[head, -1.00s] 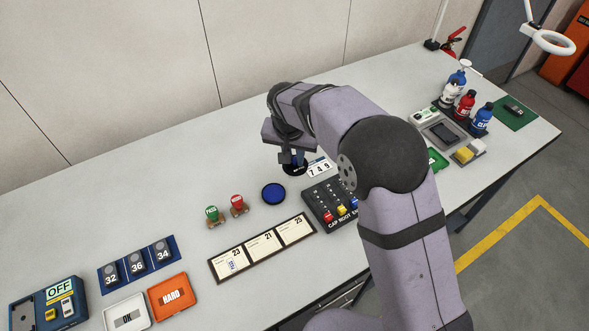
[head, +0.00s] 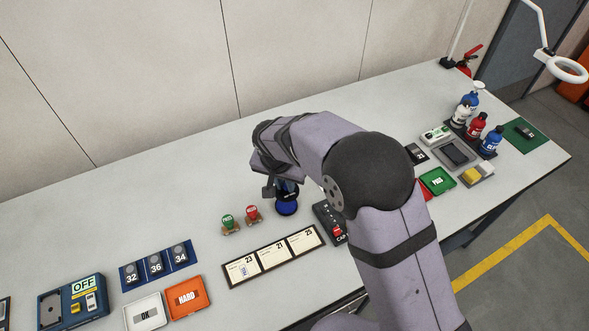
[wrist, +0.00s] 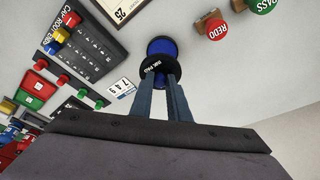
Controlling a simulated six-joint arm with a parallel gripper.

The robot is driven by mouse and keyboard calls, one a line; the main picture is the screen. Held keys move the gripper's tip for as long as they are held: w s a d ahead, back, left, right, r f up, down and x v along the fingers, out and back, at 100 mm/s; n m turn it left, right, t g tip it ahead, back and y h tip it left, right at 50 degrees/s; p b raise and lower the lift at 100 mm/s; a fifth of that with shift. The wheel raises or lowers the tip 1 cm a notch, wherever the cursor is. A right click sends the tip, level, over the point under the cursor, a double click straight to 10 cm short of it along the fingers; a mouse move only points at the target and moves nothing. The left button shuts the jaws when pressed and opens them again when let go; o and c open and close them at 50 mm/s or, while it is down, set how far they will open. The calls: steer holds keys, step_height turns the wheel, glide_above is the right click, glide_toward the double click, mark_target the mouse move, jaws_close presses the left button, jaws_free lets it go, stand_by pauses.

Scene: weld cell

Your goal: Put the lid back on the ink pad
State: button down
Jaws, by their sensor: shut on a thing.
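The ink pad is a round blue disc on the table; in the head view its blue edge (head: 286,210) shows beneath my gripper (head: 288,190). In the wrist view the blue pad (wrist: 161,46) lies just beyond the fingertips of my gripper (wrist: 161,80). My gripper is shut on the black round lid (wrist: 160,67), which carries white lettering. The lid overlaps the near part of the pad in the wrist view. Whether the lid touches the pad or hangs just above it, I cannot tell.
Green and red stamps (head: 240,217) stand left of the pad. A framed card strip (head: 273,257) lies in front. A dark panel with coloured knobs (wrist: 68,45) is close by, partly behind my arm in the head view. The table behind the pad is clear.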

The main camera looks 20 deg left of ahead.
mark_target(284, 193)
steer(key=shift+s, duration=0.2)
steer(key=shift+f, duration=0.15)
steer(key=shift+f, duration=0.1)
steer(key=shift+f+b, duration=1.3)
steer(key=shift+f, duration=0.65)
steer(key=shift+f+b, duration=0.95)
steer(key=shift+f, duration=0.1)
steer(key=shift+f+b, duration=0.2)
steer(key=shift+b, duration=0.55)
stand_by(0.6)
stand_by(0.5)
steer(key=c, duration=1.6)
jaws_free()
steer(key=shift+o, duration=0.6)
